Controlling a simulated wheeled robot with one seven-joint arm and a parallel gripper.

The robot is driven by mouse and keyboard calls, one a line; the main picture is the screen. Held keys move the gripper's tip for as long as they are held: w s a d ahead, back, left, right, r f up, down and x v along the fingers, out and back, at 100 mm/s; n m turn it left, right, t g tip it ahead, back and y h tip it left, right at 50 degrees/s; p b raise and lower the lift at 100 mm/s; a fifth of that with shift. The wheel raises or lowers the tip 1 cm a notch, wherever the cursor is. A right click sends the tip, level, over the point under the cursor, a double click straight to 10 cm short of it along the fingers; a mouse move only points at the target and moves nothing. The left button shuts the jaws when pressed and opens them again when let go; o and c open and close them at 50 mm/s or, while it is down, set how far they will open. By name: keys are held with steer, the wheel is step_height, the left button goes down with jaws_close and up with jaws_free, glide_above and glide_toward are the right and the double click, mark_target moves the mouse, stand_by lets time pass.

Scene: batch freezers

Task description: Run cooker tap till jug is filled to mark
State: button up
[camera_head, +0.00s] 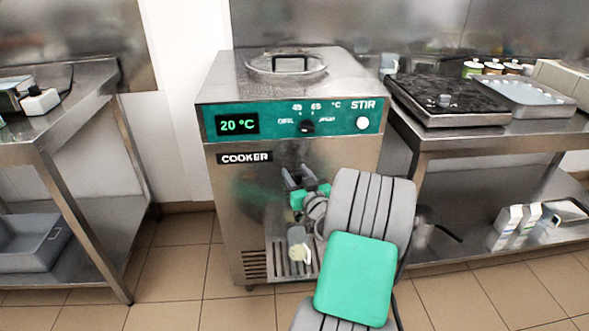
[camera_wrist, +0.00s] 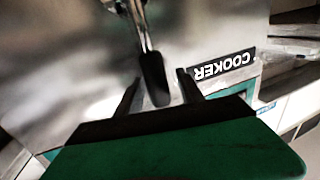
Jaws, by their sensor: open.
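The steel cooker (camera_head: 240,190) stands in the middle of the head view, its panel reading 20 °C. My gripper (camera_head: 298,173) is at its front, below the label and above the drip grate. In the wrist view my gripper (camera_wrist: 160,78) is open, with its dark fingers on either side of a black tap lever (camera_wrist: 153,75). I cannot tell whether either finger touches the lever. A small jug (camera_head: 299,243) with something cream-coloured at it stands low in front of the cooker, below my gripper. Its mark and level cannot be made out. My arm hides part of the cooker front.
The cooker panel has a dial (camera_head: 307,127) and a white STIR button (camera_head: 362,123). A steel table (camera_head: 75,92) stands at left, with a grey bin (camera_head: 30,245) below. Another steel table (camera_head: 480,135) at right bears a black-topped unit (camera_head: 445,97) and a tray (camera_head: 525,97).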

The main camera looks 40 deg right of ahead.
steer(key=shift+w+d, duration=0.2)
steer(key=shift+w, duration=0.4)
steer(key=shift+c, duration=0.6)
jaws_close()
stand_by(0.4)
